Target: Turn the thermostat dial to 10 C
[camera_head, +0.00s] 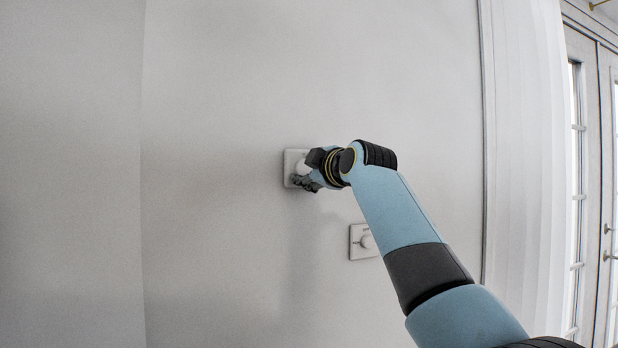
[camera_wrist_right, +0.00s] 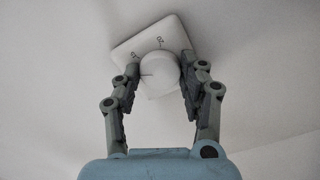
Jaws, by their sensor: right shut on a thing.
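The thermostat is a square white plate (camera_head: 290,158) on the wall, with a round white dial (camera_wrist_right: 159,72) that shows in the right wrist view. Marks are printed on the plate (camera_wrist_right: 128,50); one looks like 20 at the top and another sits at the left, too small to read surely. A thin dark line on the dial points to the left. My right gripper (camera_head: 301,170) is at the plate. In the right wrist view its fingers (camera_wrist_right: 158,85) are shut on the dial, one on each side. My left gripper is in neither view.
A second white wall plate with a round knob (camera_head: 363,241) is below and right of the thermostat, close to my right arm. A white curtain (camera_head: 525,150) and glazed doors (camera_head: 590,180) stand at the right. The wall at the left is bare.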

